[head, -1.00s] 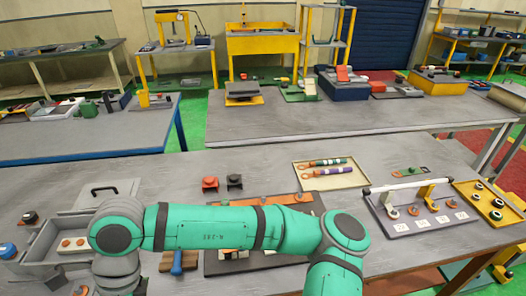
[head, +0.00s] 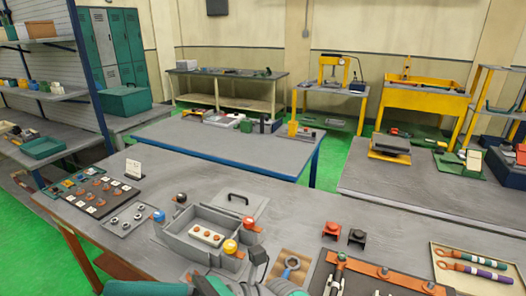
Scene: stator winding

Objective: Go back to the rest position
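Teal and dark parts of my arm show along the bottom edge of the head view, cut off by the frame. I cannot make out my gripper or its fingertips among them. The grey workbench (head: 390,224) lies in front of me. On it is a grey open box (head: 181,243) with a white insert holding small orange parts.
A dark tray (head: 98,206) with copper-coloured parts lies at left. A red block (head: 331,230) and a black block (head: 357,237) stand right of centre. A cream tray (head: 448,280) holds two tools. A second table (head: 230,146) stands behind, with green floor between.

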